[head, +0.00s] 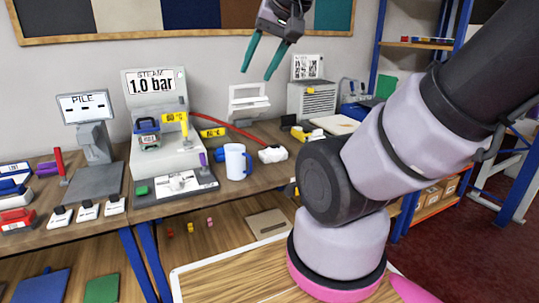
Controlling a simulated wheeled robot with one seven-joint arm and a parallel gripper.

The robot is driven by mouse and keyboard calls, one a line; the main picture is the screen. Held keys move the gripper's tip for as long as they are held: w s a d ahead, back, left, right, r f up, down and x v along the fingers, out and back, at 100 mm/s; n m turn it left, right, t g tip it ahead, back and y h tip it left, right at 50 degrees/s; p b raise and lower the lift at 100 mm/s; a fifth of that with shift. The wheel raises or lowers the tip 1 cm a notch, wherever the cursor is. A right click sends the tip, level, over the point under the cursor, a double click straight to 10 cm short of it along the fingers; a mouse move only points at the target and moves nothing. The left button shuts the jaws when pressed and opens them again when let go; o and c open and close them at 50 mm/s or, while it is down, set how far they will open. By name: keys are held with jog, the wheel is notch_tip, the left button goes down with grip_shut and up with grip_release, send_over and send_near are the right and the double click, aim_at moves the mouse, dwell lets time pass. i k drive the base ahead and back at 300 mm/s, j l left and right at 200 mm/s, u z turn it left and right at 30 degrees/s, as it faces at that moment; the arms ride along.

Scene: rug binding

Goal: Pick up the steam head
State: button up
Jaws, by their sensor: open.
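My gripper (256,75) is at the upper middle of the head view, with its two teal fingers apart and nothing between them. It hangs in front of the wall, above the workbench. The steam station (155,100) has a display reading "STEAM 1.0 bar" and stands on the bench to the left. A red hose (228,124) runs right from it across the bench. A small white piece (272,155) lies near the hose's right end. It may be the steam head, but I cannot tell for sure.
A white mug (236,162) stands left of the white piece. A white bracket (248,101) rises behind the hose, and a grey vented box (312,101) stands to its right. A "PILE" display (84,106) is at the left. Blue-framed shelving (428,44) stands at the right.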

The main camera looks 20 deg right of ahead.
aim_at(265, 159)
jog(key=i+l+u, duration=0.1)
jog(key=l+u, duration=0.2)
jog(key=l, duration=0.4)
jog(key=l+u, duration=0.25)
jog(key=l, duration=0.45)
jog(key=l+u, duration=0.3)
jog(key=l, duration=0.4)
jog(key=k+l+u, duration=0.3)
jog(key=l, duration=0.35)
jog(key=i+l, duration=0.05)
jog(key=i, duration=0.05)
